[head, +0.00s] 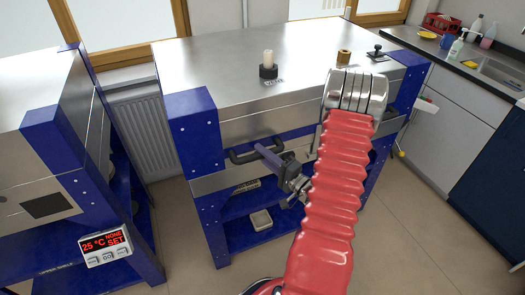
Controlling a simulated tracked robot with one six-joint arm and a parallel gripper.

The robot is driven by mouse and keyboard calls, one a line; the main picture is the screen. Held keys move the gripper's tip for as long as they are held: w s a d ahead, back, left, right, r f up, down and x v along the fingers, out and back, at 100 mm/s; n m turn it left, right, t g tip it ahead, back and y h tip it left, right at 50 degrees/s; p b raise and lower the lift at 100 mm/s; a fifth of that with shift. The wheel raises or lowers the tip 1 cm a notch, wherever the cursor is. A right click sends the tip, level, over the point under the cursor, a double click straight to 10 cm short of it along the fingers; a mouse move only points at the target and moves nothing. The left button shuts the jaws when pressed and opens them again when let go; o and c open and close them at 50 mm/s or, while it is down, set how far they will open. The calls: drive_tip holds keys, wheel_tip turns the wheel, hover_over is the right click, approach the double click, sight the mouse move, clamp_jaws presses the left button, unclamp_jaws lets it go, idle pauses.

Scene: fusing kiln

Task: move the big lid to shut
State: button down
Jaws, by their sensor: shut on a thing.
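A large steel-topped unit with blue corner posts stands in the middle of the head view; I take its broad upper part to be the big lid (215,62). A dark bar handle (241,157) runs along its front, below the upper steel band. My gripper (268,155) is at this front handle and shut on it. The jaws hide part of the handle. My red-sleeved arm covers the right part of the front. From this angle I cannot tell how far the lid stands open.
A pale candle-like piece in a black holder (268,66), a brass piece (343,57) and a black knobbed piece (377,52) stand on top. A second blue-framed unit with a control panel (105,247) is at left. A sink counter (470,63) is at right. Floor shows between them.

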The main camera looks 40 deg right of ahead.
drive_tip(key=shift+s+a+f, duration=0.15)
drive_tip(key=shift+f, duration=0.25)
drive_tip(key=shift+s+a+f, duration=0.1)
drive_tip(key=shift+a+f, duration=0.05)
drive_tip(key=shift+f, duration=0.25)
drive_tip(key=c, duration=1.9)
unclamp_jaws()
drive_tip(key=shift+o, duration=0.3)
drive_tip(key=shift+d, duration=0.1)
drive_tip(key=s+f, duration=0.1)
drive_tip(key=s, duration=1.2)
drive_tip(key=shift+s+d, duration=0.3)
drive_tip(key=shift+d, duration=0.15)
